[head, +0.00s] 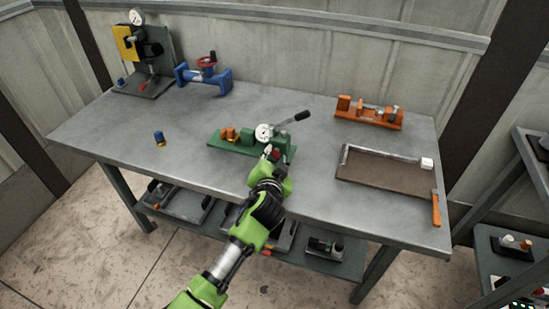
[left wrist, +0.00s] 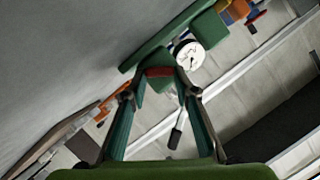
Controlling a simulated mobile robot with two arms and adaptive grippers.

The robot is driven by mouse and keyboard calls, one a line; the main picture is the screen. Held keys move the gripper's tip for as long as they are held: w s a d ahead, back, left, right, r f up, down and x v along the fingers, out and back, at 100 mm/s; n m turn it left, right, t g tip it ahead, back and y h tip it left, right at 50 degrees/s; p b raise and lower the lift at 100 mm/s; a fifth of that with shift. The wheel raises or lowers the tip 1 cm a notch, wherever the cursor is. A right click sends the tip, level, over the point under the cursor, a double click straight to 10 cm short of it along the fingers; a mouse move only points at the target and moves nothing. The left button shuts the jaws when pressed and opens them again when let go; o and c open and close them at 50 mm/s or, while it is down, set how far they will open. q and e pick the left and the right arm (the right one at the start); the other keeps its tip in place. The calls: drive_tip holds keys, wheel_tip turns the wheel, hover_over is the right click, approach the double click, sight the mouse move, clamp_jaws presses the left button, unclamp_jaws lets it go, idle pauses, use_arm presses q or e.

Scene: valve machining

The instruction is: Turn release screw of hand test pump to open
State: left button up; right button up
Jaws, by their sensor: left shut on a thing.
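The green hand test pump (head: 232,146) stands near the front middle of the table, with a white round gauge (head: 263,131) and a lever with a black grip (head: 301,116). The gauge also shows in the left wrist view (left wrist: 189,54). My left gripper (head: 271,154) is at the pump's near right end. In the left wrist view its two fingers (left wrist: 160,78) close around the red release screw (left wrist: 159,71). The screw is small and partly hidden, so its turned position cannot be told. My right gripper is not in view.
A blue and orange cylinder (head: 159,139) stands left of the pump. A brown tray (head: 385,175) with a long tool and an orange fixture (head: 369,113) are on the right. A blue vise (head: 204,76) and a gauge stand (head: 147,65) are at the back left.

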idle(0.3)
use_arm(q)
drive_tip(key=o, duration=1.1)
drive_tip(key=v, duration=1.2)
